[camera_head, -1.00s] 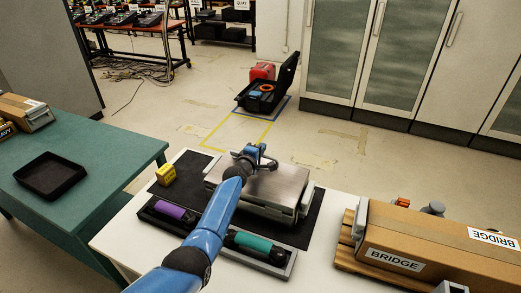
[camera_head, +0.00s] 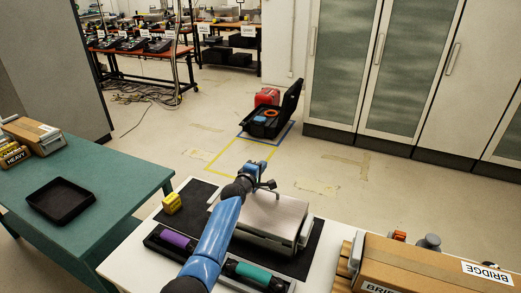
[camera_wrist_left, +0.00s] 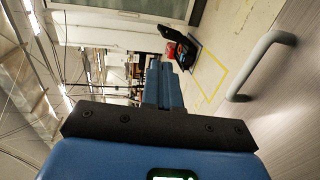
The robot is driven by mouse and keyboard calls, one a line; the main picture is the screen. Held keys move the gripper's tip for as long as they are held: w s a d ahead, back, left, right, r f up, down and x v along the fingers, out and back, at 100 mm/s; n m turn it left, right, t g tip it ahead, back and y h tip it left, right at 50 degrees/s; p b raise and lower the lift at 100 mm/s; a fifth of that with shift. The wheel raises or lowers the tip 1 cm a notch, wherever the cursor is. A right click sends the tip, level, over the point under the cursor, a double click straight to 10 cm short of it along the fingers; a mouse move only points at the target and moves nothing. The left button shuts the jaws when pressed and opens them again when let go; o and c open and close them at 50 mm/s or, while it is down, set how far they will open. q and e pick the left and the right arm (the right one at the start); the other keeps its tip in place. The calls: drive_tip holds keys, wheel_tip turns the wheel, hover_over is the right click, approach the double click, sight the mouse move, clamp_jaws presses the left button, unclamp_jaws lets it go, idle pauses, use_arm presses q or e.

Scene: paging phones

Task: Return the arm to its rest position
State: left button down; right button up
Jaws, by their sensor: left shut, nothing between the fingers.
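My left arm reaches in from the bottom of the head view over the white table. Its left gripper (camera_head: 262,178) is above the far edge of a silver metal case (camera_head: 272,215) on a black mat (camera_head: 193,193). In the left wrist view the blue fingers (camera_wrist_left: 163,84) are together with nothing between them. A grey handle (camera_wrist_left: 262,62) on a flat grey surface is to their right, apart from them. My right gripper is not in view.
A yellow block (camera_head: 172,203), a purple cylinder (camera_head: 177,240) and a teal cylinder (camera_head: 252,272) lie near the case. A cardboard box (camera_head: 430,262) is at right. A green table (camera_head: 100,205) with a black tray (camera_head: 61,200) is at left. An open black case (camera_head: 270,120) stands on the floor.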

use_arm(q)
wheel_tip(320, 180, up, 12)
drive_tip(key=s+a+m+t, duration=0.1)
drive_tip(key=a+m+t, duration=0.2)
drive_tip(key=m, duration=0.1)
drive_tip(key=s+a+f+m+y+b, duration=0.1)
drive_tip(key=s+a+f, duration=0.4)
drive_tip(key=s, duration=1.3)
drive_tip(key=s+a+f+m+y+b, duration=0.1)
drive_tip(key=s+a+f+m+y, duration=0.2)
drive_tip(key=s, duration=1.5)
drive_tip(key=s+a+f+m+y+b, duration=0.1)
drive_tip(key=s+a+f+m, duration=0.4)
drive_tip(key=s, duration=1.3)
drive_tip(key=a+f+y, duration=0.1)
drive_tip(key=a+f, duration=0.2)
drive_tip(key=f, duration=0.3)
drive_tip(key=shift+s+a+b, duration=0.2)
drive_tip(key=shift+a+b, duration=0.1)
drive_tip(key=shift+a, duration=0.05)
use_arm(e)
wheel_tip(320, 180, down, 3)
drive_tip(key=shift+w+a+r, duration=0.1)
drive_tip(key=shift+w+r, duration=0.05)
use_arm(q)
drive_tip(key=shift+f, duration=0.1)
